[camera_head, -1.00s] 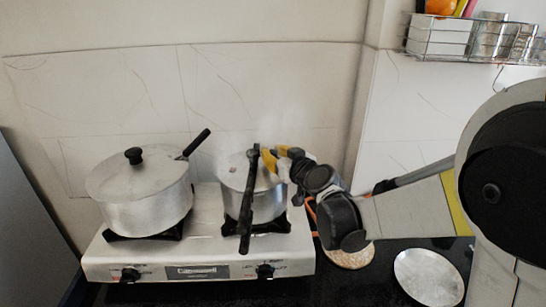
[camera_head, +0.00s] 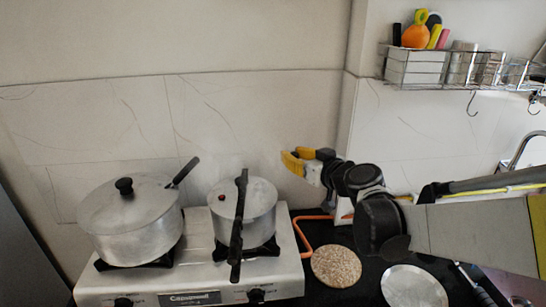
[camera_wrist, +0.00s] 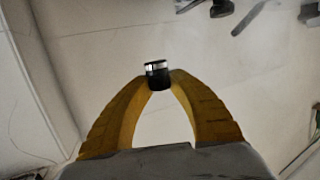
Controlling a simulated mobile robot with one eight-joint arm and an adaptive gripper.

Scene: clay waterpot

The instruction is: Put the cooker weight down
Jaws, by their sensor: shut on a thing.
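The cooker weight (camera_wrist: 158,75) is a small black cylinder with a shiny metal band, pinched between the yellow fingertips of my gripper (camera_wrist: 160,78) in the wrist view. In the head view my gripper (camera_head: 288,162) is in the air, above and to the right of the pressure cooker (camera_head: 258,212), in front of the tiled wall; I cannot make out the weight there. The cooker stands on the right burner, its lid on, with a long black handle across it and a small red part on the lid.
A lidded pot (camera_head: 135,232) stands on the left burner of the white stove (camera_head: 222,291). Right of the stove lie an orange frame (camera_head: 301,238), a round woven mat (camera_head: 336,266) and a metal plate (camera_head: 413,288). A wire rack (camera_head: 460,72) hangs on the wall.

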